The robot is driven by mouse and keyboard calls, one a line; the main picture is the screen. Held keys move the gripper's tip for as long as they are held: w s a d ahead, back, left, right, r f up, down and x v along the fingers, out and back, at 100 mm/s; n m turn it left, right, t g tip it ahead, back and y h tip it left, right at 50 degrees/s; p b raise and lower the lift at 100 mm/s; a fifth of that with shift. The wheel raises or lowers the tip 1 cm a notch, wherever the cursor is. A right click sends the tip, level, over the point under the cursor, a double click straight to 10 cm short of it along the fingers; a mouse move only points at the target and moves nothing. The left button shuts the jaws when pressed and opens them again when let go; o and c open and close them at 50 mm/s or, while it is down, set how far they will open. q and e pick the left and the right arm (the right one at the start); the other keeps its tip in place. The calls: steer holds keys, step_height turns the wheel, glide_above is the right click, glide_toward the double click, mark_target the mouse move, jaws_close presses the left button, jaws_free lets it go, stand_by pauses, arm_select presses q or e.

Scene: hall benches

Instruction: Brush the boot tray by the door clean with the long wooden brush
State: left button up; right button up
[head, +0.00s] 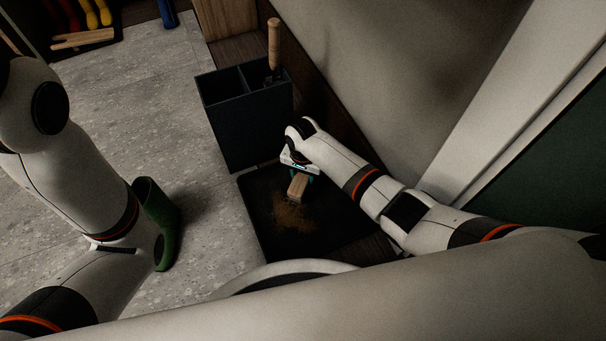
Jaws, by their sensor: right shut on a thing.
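The black boot tray (262,232) lies on the floor at the foot of the wall, in the middle of the head view. A patch of brown dirt (293,216) is spread on it. My right gripper (299,176) is over the tray, shut on the wooden brush (298,187). A short pale length of the brush shows at the upper edge of the dirt; the rest is hidden by the gripper. I cannot tell whether its bristles touch the tray. My left arm comes in from the left; its gripper is not in view.
A dark two-part box (240,125) stands just behind the tray, with a wooden-handled tool (274,45) upright in it. A green boot (160,222) stands on the grey floor beside my left arm. Floor left of the box is clear.

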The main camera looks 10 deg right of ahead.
steer(key=shift+f+b, duration=0.45)
steer(key=shift+f, duration=0.45)
steer(key=shift+a, duration=0.1)
